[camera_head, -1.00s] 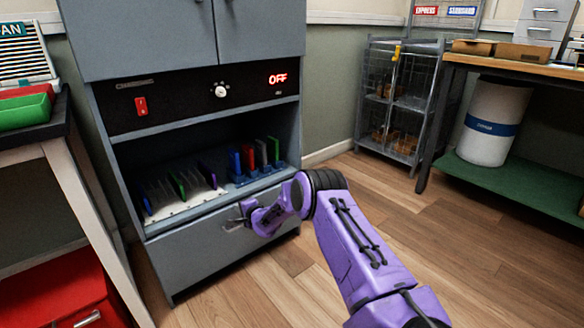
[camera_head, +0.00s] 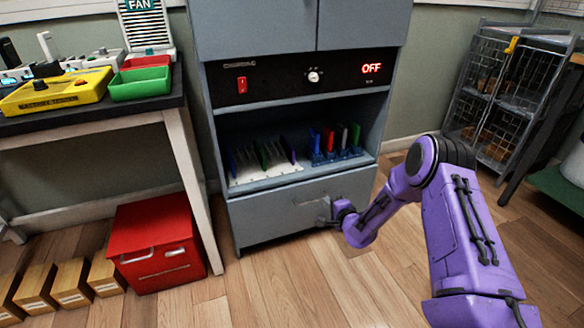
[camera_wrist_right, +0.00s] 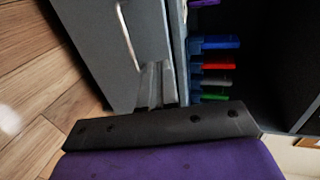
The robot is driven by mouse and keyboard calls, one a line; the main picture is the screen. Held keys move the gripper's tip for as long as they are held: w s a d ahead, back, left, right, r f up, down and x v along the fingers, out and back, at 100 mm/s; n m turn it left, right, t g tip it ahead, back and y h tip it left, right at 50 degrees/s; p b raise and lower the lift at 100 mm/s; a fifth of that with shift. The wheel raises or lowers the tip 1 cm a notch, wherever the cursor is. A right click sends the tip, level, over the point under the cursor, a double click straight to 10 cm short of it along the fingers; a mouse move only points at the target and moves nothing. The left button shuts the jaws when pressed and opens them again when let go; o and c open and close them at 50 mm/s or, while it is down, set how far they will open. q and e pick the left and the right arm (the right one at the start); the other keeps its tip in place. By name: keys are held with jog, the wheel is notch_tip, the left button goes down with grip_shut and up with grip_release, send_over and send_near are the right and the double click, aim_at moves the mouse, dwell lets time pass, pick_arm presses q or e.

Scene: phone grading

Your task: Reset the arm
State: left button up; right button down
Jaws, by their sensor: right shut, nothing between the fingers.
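My right arm is purple and comes in from the right in the head view. Its gripper (camera_head: 326,214) is in front of the lower drawer of the grey cabinet (camera_head: 275,212), near the drawer's handle. The fingers are shut and hold nothing. In the right wrist view the closed fingers (camera_wrist_right: 157,85) point toward the grey drawer front and its handle (camera_wrist_right: 127,32); I cannot tell whether they touch it. My left gripper is not in view.
The cabinet's open bay has a white rack (camera_head: 268,172) and a blue rack (camera_head: 335,155) of upright phones. A lit OFF display (camera_head: 371,69) is above. A red toolbox (camera_head: 155,245) stands on the floor.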

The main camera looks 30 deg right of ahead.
jog(key=s+a+f+n+g, duration=0.35)
jog(key=s+a+f, duration=0.2)
jog(key=s, duration=0.25)
jog(key=s+a+f+n+g, duration=0.2)
jog(key=s+a+f+n, duration=0.25)
jog(key=s+a, duration=0.2)
jog(key=s+a+f+n+g, duration=0.2)
jog(key=s+a+n+g, duration=0.1)
jog(key=s, duration=0.9)
jog(key=s+a+f+n+g, duration=0.1)
jog(key=s+a+n+g, duration=0.2)
jog(key=s, duration=0.8)
notch_tip(320, 180, up, 29)
jog(key=p, duration=2.9)
jog(key=shift+m+h, duration=0.3)
jog(key=shift+w+d, duration=0.1)
